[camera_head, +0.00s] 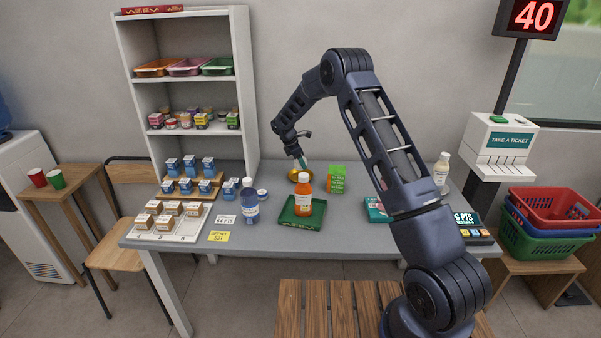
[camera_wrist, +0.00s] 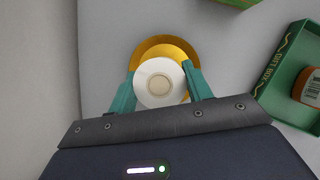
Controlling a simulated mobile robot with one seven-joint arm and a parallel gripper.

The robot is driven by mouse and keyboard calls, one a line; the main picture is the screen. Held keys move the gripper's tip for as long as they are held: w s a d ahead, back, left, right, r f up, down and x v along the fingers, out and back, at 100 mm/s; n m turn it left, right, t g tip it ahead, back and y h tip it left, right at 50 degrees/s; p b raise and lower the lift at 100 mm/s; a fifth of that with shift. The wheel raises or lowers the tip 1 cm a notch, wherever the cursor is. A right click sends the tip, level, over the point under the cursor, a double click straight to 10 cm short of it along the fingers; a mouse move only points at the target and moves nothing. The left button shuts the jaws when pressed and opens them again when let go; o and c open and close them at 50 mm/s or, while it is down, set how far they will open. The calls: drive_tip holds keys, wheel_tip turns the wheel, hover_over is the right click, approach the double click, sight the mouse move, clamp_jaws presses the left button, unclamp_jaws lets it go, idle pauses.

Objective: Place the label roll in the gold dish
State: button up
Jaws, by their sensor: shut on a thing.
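The label roll (camera_wrist: 144,92) is white with a tan core and sits between the teal fingertips of my gripper (camera_wrist: 160,90) in the wrist view. My gripper is shut on it. The gold dish (camera_wrist: 176,46) lies under and just beyond the roll, and the roll covers much of it. From this top view I cannot tell whether the roll touches the dish. In the head view my gripper (camera_head: 302,164) points down at the gold dish (camera_head: 293,175) near the back of the grey table; the roll is not clearly visible there.
A green tray (camera_head: 287,221) holds an orange bottle (camera_head: 303,196) in front of the dish. A green box (camera_head: 336,179) stands right of the dish. A blue bottle (camera_head: 250,203) and several small blue boxes (camera_head: 188,185) stand to the left. The shelf unit (camera_head: 245,100) rises behind left.

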drive_tip(key=shift+f, duration=2.75)
drive_tip(key=shift+f, duration=0.1)
drive_tip(key=o, duration=1)
